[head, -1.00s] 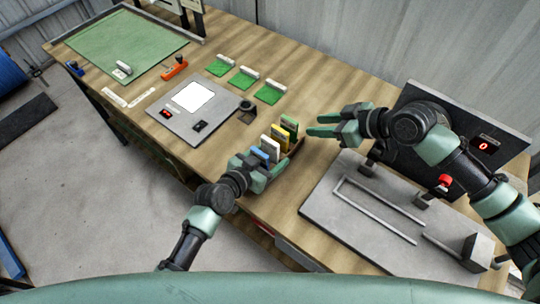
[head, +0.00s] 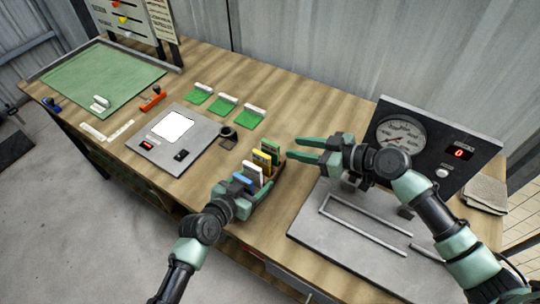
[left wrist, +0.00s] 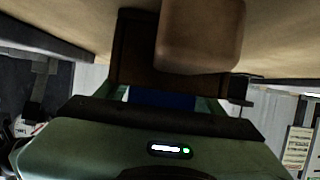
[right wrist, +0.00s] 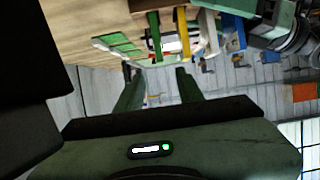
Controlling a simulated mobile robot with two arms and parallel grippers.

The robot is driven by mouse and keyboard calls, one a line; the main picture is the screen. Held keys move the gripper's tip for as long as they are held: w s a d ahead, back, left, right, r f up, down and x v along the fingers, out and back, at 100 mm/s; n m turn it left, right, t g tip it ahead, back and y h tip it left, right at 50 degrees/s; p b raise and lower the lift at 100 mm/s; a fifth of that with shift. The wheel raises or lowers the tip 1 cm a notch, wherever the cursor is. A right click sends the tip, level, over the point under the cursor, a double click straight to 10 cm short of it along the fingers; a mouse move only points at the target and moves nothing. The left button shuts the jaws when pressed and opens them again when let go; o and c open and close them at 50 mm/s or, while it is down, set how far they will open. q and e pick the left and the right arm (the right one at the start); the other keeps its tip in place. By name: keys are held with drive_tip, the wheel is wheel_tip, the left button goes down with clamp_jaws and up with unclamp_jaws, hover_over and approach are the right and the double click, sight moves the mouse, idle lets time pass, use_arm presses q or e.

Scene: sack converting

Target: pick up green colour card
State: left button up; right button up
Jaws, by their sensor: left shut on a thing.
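The green colour card (head: 271,147) stands upright at the far end of a small brown card rack (head: 273,187). The yellow card (head: 262,159), a white card and a blue card stand in a row behind it, toward my left gripper. My left gripper (head: 243,187) is at the rack's near end, shut on the rack; its fingertips are partly hidden. My right gripper (head: 291,148) is open and empty, just right of the green card, fingers pointing left. In the right wrist view the green card (right wrist: 154,36) is beyond the open fingers (right wrist: 160,85).
A grey scale (head: 180,137) with a white plate and a dark cup (head: 228,134) are left of the rack. Several green swatches (head: 225,106) lie behind. A grey metal plate (head: 350,235) and a gauge panel (head: 436,139) are on the right. Bare table lies behind the rack.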

sight(272, 143)
drive_tip(key=x, duration=1)
drive_tip(key=shift+f, duration=0.1)
clamp_jaws()
idle(1.2)
